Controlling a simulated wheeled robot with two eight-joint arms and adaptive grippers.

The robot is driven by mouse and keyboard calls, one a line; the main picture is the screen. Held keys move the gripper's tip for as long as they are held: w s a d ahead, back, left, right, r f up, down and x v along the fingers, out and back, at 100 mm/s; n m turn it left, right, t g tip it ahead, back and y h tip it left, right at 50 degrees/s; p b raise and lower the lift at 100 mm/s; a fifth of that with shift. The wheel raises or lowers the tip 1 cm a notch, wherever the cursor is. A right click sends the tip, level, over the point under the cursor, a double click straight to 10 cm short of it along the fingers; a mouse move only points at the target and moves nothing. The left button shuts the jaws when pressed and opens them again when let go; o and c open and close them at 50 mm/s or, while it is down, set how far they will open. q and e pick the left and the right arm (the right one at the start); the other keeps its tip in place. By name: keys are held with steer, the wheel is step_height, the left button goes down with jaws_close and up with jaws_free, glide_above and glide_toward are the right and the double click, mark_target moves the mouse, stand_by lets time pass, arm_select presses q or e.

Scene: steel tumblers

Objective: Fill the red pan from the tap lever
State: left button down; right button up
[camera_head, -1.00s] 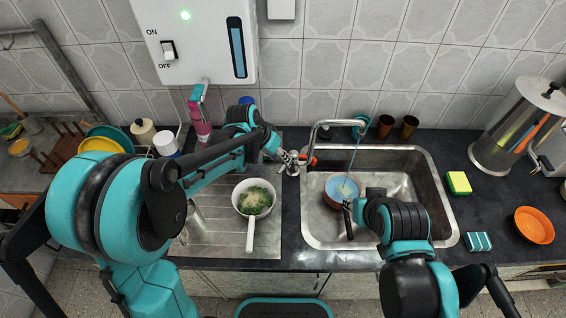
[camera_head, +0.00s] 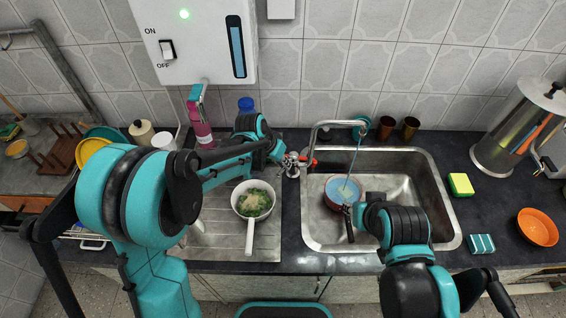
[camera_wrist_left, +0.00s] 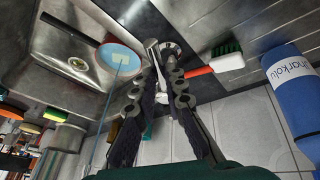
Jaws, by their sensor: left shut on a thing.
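The red pan (camera_head: 329,198) sits in the sink under the spout of the tap (camera_head: 321,128). A thin blue stream runs down into it and blue water shows inside. The pan's black handle (camera_head: 349,231) points toward me. In the left wrist view the pan's water (camera_wrist_left: 109,62) shows at upper left. My left gripper (camera_head: 287,161) is at the tap's base, beside its red part (camera_head: 312,162). The left wrist view shows its fingers (camera_wrist_left: 158,68) shut around the metal lever (camera_wrist_left: 154,48). My right gripper (camera_head: 352,207) is at the pan's near side by the handle; its fingers are largely hidden.
A white pot (camera_head: 250,205) of food stands on the drainboard left of the sink. A sponge (camera_head: 461,184) and an orange bowl (camera_head: 538,227) lie on the right counter. A blue bottle (camera_wrist_left: 296,90) and a green-white brush (camera_wrist_left: 227,57) are close to my left gripper.

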arm_select(q)
steer(key=shift+s+d+n+t+y, duration=0.2)
steer(key=shift+d+n, duration=0.1)
steer(key=shift+n, duration=0.3)
steer(key=shift+s+d+n+t+y, duration=0.2)
steer(key=shift+d+n, duration=0.1)
steer(key=shift+n, duration=0.3)
steer(key=c, duration=1.6)
jaws_free()
steer(key=v, duration=1.2)
steer(key=shift+w, duration=0.1)
